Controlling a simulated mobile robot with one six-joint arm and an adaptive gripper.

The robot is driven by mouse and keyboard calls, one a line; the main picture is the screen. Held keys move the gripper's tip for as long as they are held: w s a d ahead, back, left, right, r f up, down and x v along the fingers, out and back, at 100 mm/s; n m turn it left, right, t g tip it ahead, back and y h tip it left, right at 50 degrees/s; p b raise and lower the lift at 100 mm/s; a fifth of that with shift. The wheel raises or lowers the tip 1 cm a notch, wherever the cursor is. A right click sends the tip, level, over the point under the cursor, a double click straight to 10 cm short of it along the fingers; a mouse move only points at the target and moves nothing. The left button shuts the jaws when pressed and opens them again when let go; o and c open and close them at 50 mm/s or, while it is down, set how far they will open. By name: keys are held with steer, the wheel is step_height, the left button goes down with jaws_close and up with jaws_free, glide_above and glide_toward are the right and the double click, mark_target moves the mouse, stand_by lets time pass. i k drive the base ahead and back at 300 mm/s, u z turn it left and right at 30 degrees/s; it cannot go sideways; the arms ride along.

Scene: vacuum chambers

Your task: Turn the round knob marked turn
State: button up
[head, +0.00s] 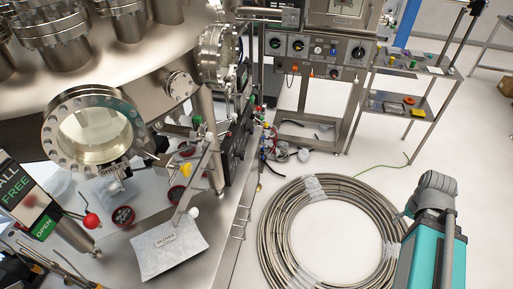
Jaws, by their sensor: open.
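No label reading "turn" is legible. In the head view several round knobs or dials sit on the front panel (318,48) of a grey cabinet at the back centre. One is the dark round knob (298,45), and another is at the panel's right (358,52). They are too small for me to read their markings or tell which is the marked one. My gripper is not visible in this view.
A steel chamber with a round window (94,132) fills the left. A white packet marked gloves (168,246) lies on the bench. A large hose coil (270,225) lies on the floor. A trolley (405,100) stands back right. A teal unit (428,252) is front right.

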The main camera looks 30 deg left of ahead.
mark_target(242, 155)
steer(key=u, duration=0.2)
steer(key=i, duration=0.85)
steer(key=u, duration=0.55)
